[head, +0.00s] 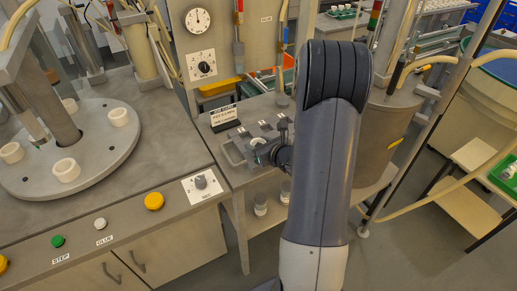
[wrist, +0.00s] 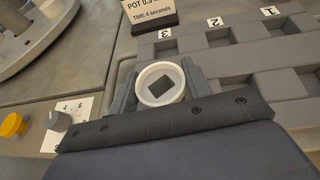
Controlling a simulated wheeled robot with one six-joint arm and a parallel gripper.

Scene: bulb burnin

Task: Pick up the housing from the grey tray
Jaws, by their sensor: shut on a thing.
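The housing (wrist: 161,84) is a white round cup with a dark square inside. In the wrist view it sits between the two grey fingers of my gripper (wrist: 163,88), which is shut on it. In the head view my gripper (head: 268,153) is partly hidden by my arm, and only a small pale part of the housing shows there. A grey tray (head: 233,153) lies around and below the gripper on the bench. I cannot tell whether the housing touches the tray floor.
A grey block with recesses marked 1, 2 and 3 (wrist: 225,52) stands beside the gripper. A round turntable (head: 110,150) with white cups is at the left. A knob (head: 201,182) and yellow button (head: 154,201) are on the near bench.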

